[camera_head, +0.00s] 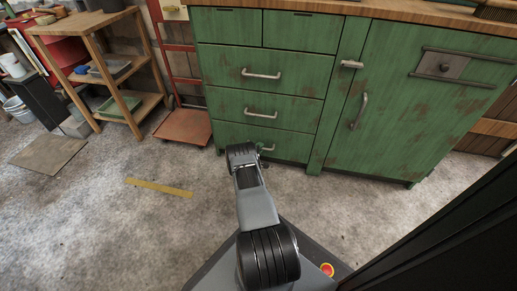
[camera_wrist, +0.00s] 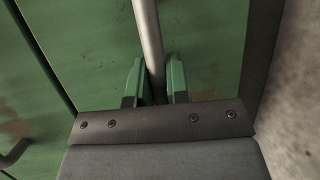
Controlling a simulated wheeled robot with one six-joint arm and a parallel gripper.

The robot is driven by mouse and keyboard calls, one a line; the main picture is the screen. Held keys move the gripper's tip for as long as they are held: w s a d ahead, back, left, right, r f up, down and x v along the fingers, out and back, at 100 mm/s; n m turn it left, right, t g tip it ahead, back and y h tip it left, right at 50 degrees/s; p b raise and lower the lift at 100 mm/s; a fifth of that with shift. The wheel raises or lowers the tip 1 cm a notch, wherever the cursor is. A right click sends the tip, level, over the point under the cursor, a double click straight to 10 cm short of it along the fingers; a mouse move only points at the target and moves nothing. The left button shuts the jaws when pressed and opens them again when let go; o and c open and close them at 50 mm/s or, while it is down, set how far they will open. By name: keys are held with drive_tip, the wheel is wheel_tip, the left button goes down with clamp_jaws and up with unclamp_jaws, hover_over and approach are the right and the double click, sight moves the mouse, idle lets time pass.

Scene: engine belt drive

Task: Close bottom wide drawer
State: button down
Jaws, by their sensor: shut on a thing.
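The bottom wide drawer (camera_head: 290,146) is the lowest green front in the left part of the cabinet. It looks about flush with the cabinet, though my arm covers part of it. One end of its metal handle (camera_head: 268,149) shows beside my wrist. In the wrist view, my gripper (camera_wrist: 154,80) has its two green-tipped fingers on either side of the metal handle bar (camera_wrist: 149,35) and is shut on it. The green drawer front (camera_wrist: 215,55) lies close behind the fingers. In the head view my wrist hides the fingers.
Two wide drawers (camera_head: 262,71) above look shut. A cabinet door (camera_head: 400,110) with a handle is at the right. A red hand truck (camera_head: 186,126) and wooden shelf (camera_head: 125,107) stand left. A yellow strip (camera_head: 159,187) lies on the open concrete floor.

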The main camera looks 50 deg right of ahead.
drive_tip(key=c, duration=1.1)
unclamp_jaws()
drive_tip(key=shift+w+d+r, duration=0.1)
drive_tip(key=shift+d, duration=0.05)
drive_tip(key=p+v, duration=0.6)
drive_tip(key=v, duration=0.8)
drive_tip(key=a+r+m+g+y+p, duration=0.3)
drive_tip(key=r+p, duration=0.5)
drive_tip(key=r, duration=1.3)
drive_tip(key=a+r+m+g+y+p, duration=0.1)
drive_tip(key=a+r+p, duration=0.55)
drive_tip(key=r, duration=1.35)
drive_tip(key=s+a+r+t+y+p, duration=0.2)
drive_tip(key=s+a+r+y+p, duration=0.2)
drive_tip(key=a+r+p, duration=0.3)
drive_tip(key=s+a+r+n+t+y+p, duration=0.1)
drive_tip(key=s+a+r+y+p, duration=0.3)
drive_tip(key=r, duration=1.4)
drive_tip(key=s+a+r+n+t+y+p, duration=0.1)
drive_tip(key=s+a+r+t+y+p, duration=0.2)
drive_tip(key=s+a+r+p, duration=0.5)
drive_tip(key=a+r+p, duration=0.3)
drive_tip(key=a+r, duration=0.1)
drive_tip(key=a, duration=0.2)
drive_tip(key=shift+s+r+y, duration=0.35)
drive_tip(key=shift+y, duration=0.05)
